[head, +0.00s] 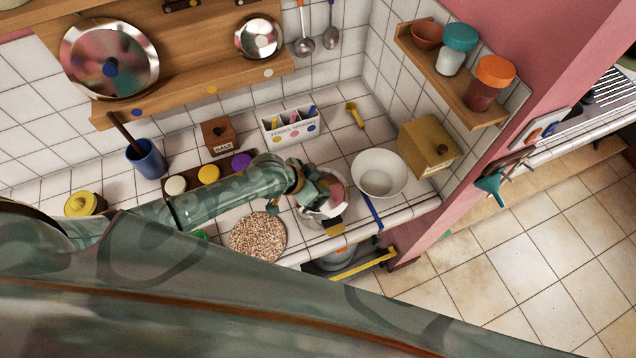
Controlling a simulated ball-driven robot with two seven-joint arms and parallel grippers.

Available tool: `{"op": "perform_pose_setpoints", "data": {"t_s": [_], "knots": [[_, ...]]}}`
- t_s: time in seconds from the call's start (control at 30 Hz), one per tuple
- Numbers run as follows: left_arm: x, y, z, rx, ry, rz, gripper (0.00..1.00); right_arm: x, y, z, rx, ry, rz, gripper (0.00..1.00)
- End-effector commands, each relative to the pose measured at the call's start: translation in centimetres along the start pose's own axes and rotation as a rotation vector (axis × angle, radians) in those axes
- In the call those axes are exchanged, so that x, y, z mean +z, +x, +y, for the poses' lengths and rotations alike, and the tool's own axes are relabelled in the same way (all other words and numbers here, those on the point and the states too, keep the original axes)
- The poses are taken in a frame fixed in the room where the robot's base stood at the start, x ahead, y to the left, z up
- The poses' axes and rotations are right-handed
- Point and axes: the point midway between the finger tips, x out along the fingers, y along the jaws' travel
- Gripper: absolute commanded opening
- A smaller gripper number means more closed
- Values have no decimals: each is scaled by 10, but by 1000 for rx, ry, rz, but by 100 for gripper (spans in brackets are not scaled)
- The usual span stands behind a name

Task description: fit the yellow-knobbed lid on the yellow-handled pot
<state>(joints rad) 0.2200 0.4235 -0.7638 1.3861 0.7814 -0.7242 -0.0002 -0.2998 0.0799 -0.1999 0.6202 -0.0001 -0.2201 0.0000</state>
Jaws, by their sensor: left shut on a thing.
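My left gripper (308,194) reaches over the counter near its front edge and is shut on a shiny round metal piece (338,190), apparently the lid. Its knob is hidden by the fingers. A yellow piece (333,229), perhaps the handle of the yellow-handled pot, shows just in front of the metal. Whether the lid is seated on a pot or held above one I cannot tell. My right gripper is out of view.
A white bowl (380,174) stands close on the right, a blue strip (372,212) beside it. A speckled round mat (257,237) lies on the left. Lids with a blue knob (110,67) and a pale knob (258,38) stand on the wall rack. The lower shelf (365,263) is partly visible.

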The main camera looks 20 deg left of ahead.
Motion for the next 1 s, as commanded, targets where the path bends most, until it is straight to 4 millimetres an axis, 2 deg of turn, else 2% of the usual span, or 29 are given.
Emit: {"op": "perform_pose_setpoints", "data": {"t_s": [0.27,0.3,0.37,0.63,0.73,0.87,1.0], "knots": [[2,1,1,2,-1,-4,2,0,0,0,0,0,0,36],[3,1,1,2,-1,-4,38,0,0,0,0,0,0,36],[3,1,1,2,-1,-4,55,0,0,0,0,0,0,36],[2,1,1,1,-1,-3,55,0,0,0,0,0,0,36],[2,-5,0,1,-1,-3,55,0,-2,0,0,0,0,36],[2,-27,0,0,1,-3,55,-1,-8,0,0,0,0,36],[1,-65,0,0,2,-3,55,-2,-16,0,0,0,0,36]]}}
